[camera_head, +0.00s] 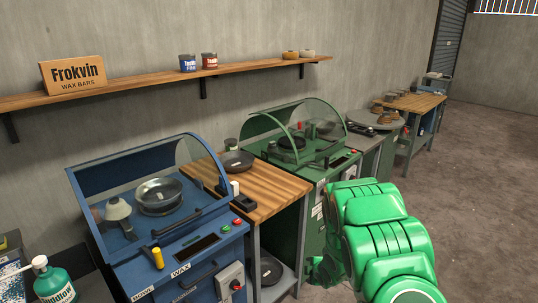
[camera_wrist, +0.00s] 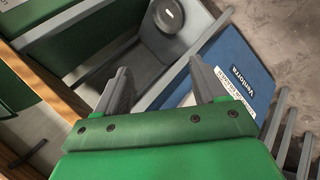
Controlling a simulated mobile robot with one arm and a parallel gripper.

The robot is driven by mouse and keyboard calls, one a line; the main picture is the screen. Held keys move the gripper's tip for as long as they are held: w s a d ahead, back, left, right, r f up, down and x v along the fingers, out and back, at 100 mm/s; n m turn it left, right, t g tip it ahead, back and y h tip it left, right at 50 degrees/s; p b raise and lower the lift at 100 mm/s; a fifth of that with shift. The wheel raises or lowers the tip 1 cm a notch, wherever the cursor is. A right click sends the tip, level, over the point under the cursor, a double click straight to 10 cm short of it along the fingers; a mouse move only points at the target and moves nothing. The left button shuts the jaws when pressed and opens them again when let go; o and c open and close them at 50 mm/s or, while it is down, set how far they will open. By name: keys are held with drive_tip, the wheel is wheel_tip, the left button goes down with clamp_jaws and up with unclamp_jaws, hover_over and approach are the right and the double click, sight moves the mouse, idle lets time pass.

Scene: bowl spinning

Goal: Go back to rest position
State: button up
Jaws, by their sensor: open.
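My gripper (camera_wrist: 160,90) shows in the wrist view with its two grey fingers spread apart and nothing between them. It points down towards the gap between the machines, where a dark round pan (camera_wrist: 172,14) lies on a low shelf. In the head view my green arm stands at the lower right, in front of the green machine (camera_head: 308,150). The gripper's fingers are hidden behind the arm in that view.
A wooden table (camera_head: 262,192) with a dark pan (camera_head: 237,162) stands between the machines. A pump bottle (camera_head: 52,284) is at lower left. The floor (camera_head: 480,200) at right is clear.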

drive_tip(key=s+d+r+m+g+h, duration=0.2)
drive_tip(key=s+d+r+m, duration=0.25)
drive_tip(key=s+r, duration=0.55)
drive_tip(key=s+d+r+m+g+h, duration=0.25)
drive_tip(key=s+r+m, duration=0.4)
drive_tip(key=r, duration=0.65)
drive_tip(key=s+a+r+m+g, duration=0.2)
drive_tip(key=s+r, duration=0.2)
drive_tip(key=s, duration=0.7)
drive_tip(key=s+a+r+m+g+y, duration=0.1)
drive_tip(key=s+r, duration=0.4)
drive_tip(key=s, duration=0.7)
drive_tip(key=s+a+r+m+g+y, duration=0.1)
drive_tip(key=s+a+r+m, duration=0.3)
drive_tip(key=s, duration=0.7)
drive_tip(key=shift+s+a+r+g, duration=0.25)
drive_tip(key=shift+a+r+g, duration=0.15)
drive_tip(key=shift+g, duration=0.45)
